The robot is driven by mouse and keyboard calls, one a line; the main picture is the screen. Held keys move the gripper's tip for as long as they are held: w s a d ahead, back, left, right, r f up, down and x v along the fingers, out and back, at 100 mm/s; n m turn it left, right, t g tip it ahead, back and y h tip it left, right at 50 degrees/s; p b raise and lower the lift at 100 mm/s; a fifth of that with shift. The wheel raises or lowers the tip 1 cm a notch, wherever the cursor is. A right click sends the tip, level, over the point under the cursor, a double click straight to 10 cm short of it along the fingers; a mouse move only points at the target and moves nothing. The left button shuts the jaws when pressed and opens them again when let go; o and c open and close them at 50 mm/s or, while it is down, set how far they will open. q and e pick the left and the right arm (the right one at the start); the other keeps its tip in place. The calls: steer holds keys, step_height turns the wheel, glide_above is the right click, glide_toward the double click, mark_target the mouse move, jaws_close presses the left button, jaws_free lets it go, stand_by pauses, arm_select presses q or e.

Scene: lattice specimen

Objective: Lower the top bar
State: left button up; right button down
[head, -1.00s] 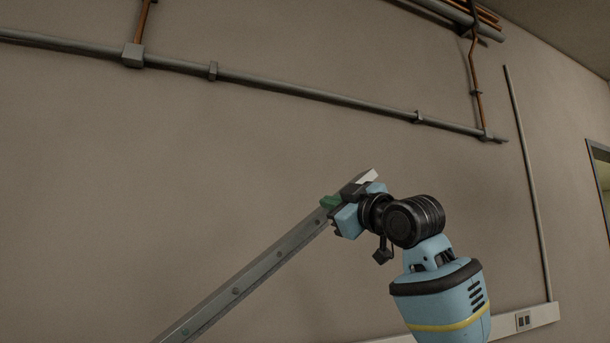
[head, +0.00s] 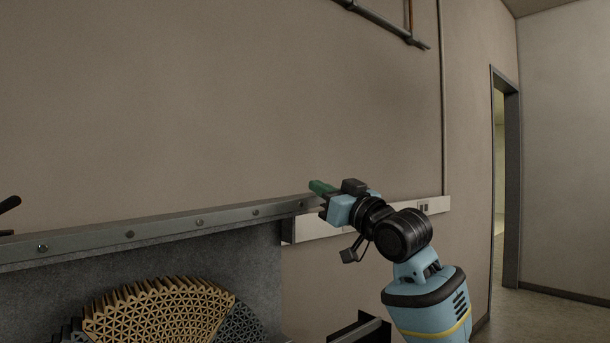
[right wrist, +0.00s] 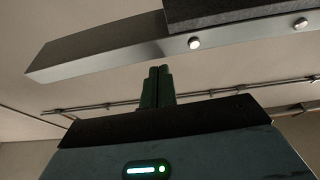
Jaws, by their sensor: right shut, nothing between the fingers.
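The top bar (head: 165,230) is a long grey metal beam with several bolts along its side. In the head view it runs nearly level from the left edge to my right gripper (head: 322,187), with a slight rise to the right. The gripper is at the bar's right end, its green fingers shut together and empty. In the right wrist view the shut fingers (right wrist: 157,85) point up toward the bar (right wrist: 130,57), which crosses above them; whether they touch it I cannot tell. My left gripper is not in view.
A yellow triangular lattice specimen (head: 165,310) stands below the bar, before a dark grey panel (head: 258,275). A dark handle-like piece (head: 9,204) shows at the left edge. A white wall trunking (head: 425,207) runs behind my right arm. A doorway (head: 505,180) is at right.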

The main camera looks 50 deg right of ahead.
arm_select(q)
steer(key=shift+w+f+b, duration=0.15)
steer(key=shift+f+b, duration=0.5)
steer(key=shift+b, duration=0.05)
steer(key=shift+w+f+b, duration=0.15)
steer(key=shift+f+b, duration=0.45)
steer(key=shift+b, duration=0.1)
arm_select(e)
step_height(320, 180, down, 6)
steer(key=m, duration=0.2)
steer(key=shift+d+f+h, duration=0.15)
steer(key=shift+f+h, duration=0.1)
steer(key=shift+h, duration=0.05)
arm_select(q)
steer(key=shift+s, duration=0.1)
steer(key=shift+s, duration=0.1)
arm_select(e)
steer(key=shift+r, duration=0.1)
step_height(320, 180, up, 4)
steer(key=r+p, duration=0.1)
steer(key=p, duration=0.4)
arm_select(q)
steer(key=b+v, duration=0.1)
steer(key=b, duration=0.2)
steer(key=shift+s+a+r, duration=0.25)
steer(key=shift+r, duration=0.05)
arm_select(e)
steer(key=v, duration=1)
steer(key=shift+s+f, duration=0.25)
steer(key=shift+f, duration=0.1)
